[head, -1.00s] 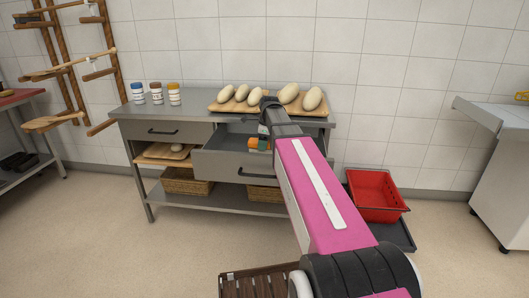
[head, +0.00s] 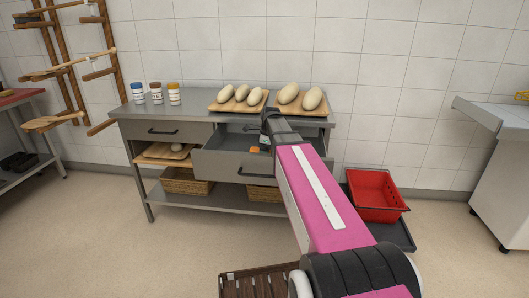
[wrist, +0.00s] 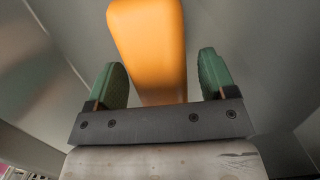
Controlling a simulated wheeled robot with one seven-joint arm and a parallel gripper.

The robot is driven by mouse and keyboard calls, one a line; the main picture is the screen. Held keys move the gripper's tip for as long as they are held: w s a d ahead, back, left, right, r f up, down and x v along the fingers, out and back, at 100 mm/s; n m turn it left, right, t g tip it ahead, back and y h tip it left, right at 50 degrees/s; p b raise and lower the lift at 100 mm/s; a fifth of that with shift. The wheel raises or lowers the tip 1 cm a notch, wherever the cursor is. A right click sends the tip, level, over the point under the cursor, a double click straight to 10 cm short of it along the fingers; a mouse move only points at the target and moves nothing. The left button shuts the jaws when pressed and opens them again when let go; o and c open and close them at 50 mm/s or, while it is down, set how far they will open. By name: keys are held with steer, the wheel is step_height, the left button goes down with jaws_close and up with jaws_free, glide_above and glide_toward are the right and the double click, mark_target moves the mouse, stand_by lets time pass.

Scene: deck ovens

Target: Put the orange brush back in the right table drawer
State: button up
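The orange brush (wrist: 148,45) is in the open right drawer (head: 222,165) of the grey table. In the wrist view it lies between my two green fingers, with a narrow gap visible on each side. In the head view only a small orange piece of the brush (head: 254,150) shows, beside my arm. My gripper (wrist: 161,68) is open, with its fingers either side of the brush, and it reaches down into the drawer. My arm hides part of the drawer in the head view.
The left drawer (head: 163,133) is shut. Two boards with pale dough loaves (head: 312,98) and several capped jars (head: 156,93) stand on the tabletop. Wicker baskets (head: 187,182) sit on the lower shelf. A red crate (head: 375,195) stands right of the table.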

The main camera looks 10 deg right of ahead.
step_height(320, 180, up, 12)
steer(key=d, duration=0.1)
steer(key=shift+s+d, duration=0.3)
steer(key=shift+d, duration=0.05)
stand_by(0.4)
stand_by(1.1)
